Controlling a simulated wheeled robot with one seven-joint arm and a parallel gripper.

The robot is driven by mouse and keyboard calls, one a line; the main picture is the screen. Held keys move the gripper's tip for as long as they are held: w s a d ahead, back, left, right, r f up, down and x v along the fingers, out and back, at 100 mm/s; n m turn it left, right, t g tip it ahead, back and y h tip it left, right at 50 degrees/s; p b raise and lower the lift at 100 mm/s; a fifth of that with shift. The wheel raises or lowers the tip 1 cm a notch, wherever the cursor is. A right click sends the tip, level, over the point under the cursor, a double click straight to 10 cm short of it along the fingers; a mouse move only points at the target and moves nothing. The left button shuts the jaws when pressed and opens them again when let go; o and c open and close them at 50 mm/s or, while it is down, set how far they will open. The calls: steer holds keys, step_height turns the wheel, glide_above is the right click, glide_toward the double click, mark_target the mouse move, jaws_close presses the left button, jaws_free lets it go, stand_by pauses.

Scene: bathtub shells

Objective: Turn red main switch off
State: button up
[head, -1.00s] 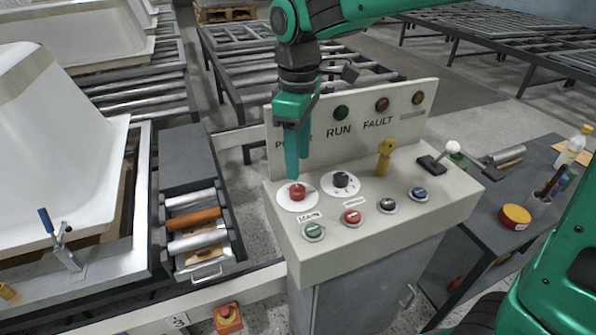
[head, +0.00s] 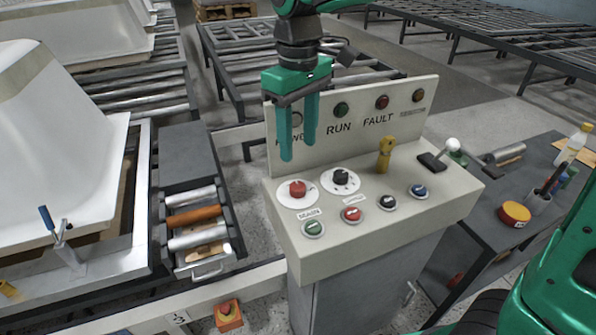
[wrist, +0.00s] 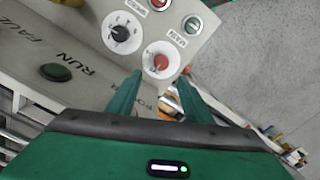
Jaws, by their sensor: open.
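The red main switch (head: 297,188) is a red rotary knob on a round white plate at the left of the sloped console top. It also shows in the wrist view (wrist: 161,62), just beyond the fingertips. Its exact pointer setting is too small to read. My gripper (head: 299,150) is open and empty, with its green fingers pointing down above and behind the red switch, in front of the upright panel. In the wrist view my gripper (wrist: 160,77) has its two fingers apart on either side of the switch's line, not touching it.
A black rotary knob (head: 341,177) sits right beside the red switch. A green button (head: 313,228), a red button (head: 351,214) and a yellow key-like handle (head: 385,153) are close by. The upright panel (head: 350,127) with RUN and FAULT lamps stands behind.

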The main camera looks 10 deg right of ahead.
mark_target(298, 185)
step_height(298, 185, down, 11)
steer(key=m, duration=0.4)
steer(key=shift+s+m, duration=0.15)
steer(key=shift+m, duration=0.25)
